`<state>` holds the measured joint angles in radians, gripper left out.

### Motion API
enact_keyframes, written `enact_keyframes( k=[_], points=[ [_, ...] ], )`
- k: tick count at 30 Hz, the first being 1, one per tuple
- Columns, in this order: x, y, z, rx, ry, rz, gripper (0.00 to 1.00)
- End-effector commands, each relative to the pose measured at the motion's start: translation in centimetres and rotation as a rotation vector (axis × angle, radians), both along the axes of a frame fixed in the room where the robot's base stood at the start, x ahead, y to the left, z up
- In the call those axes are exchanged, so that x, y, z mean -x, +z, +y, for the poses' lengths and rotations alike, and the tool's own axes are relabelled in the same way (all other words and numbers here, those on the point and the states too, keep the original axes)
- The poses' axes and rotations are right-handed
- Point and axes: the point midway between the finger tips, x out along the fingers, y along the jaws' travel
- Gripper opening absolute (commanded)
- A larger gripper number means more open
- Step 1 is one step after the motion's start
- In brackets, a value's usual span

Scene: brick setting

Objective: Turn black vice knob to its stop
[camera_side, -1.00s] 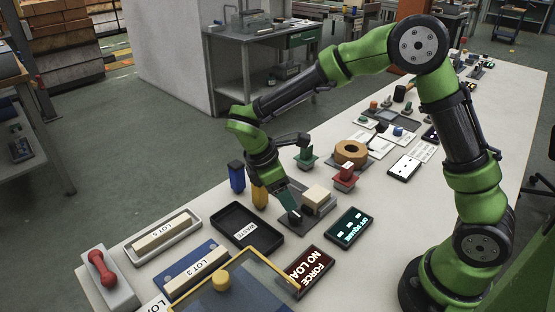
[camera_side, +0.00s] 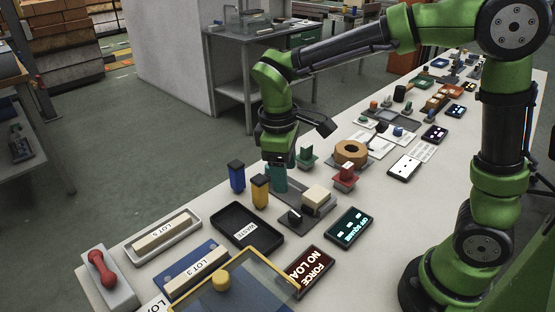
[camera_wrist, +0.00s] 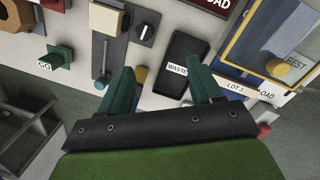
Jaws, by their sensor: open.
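The black vice knob (camera_side: 295,216) sits on the grey vice plate (camera_side: 312,213), at its end nearest the waste tray. In the wrist view the knob (camera_wrist: 146,32) shows a white pointer line, standing slanted. A cream block (camera_side: 317,196) sits on the plate beside the knob; it also shows in the wrist view (camera_wrist: 106,19). My gripper (camera_side: 279,186) has teal fingers pointing down, behind the plate and apart from the knob. In the wrist view my gripper (camera_wrist: 160,80) is open, with its fingers spread and no part held.
Yellow (camera_side: 260,191) and blue (camera_side: 237,176) posts stand close left of my gripper. The black waste tray (camera_side: 272,241) lies in front. Green (camera_side: 306,157) and red (camera_side: 345,174) buttons stand behind and right.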

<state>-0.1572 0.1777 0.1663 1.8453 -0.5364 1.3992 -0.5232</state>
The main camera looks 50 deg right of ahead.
Motion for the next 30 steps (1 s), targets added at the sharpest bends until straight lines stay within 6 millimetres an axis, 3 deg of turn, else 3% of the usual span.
enact_keyframes(
  k=[15, 30],
  points=[
    [5.3, 3.1, -2.6, -0.231, -0.456, -0.266, 0.65],
    [10.0, 5.1, -4.8, -0.461, -0.765, -0.484, 0.65]
  ],
)
